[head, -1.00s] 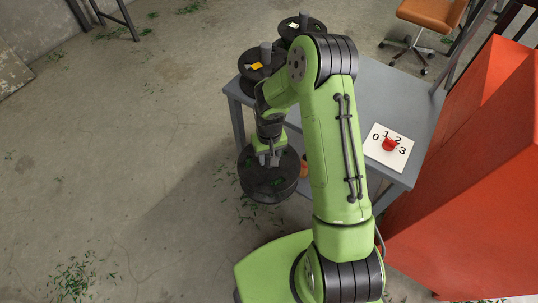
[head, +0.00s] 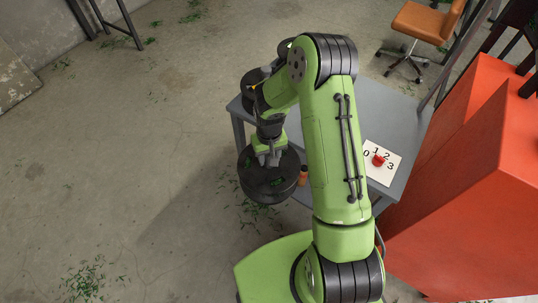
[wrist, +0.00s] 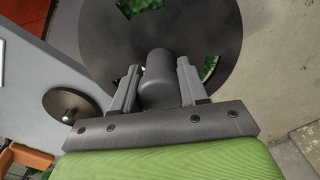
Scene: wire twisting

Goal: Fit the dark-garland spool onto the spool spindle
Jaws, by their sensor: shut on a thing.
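The dark-garland spool (head: 268,190) is a wide black disc with dark green showing in its openings. My gripper (head: 268,158) is shut on the grey knob at its top and holds it beside the table's near left side. In the wrist view the two fingers of my gripper (wrist: 157,88) stand either side of the knob, with the spool (wrist: 215,30) beyond them. A dark round base with a short silver pin (wrist: 70,106), which looks like the spool spindle, sits on the grey surface at left in the wrist view.
The grey table (head: 400,130) holds a white numbered card (head: 376,172) with a red knob. A small orange-brown object (head: 303,174) is beside the held spool. A large red cabinet (head: 465,180) stands right.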

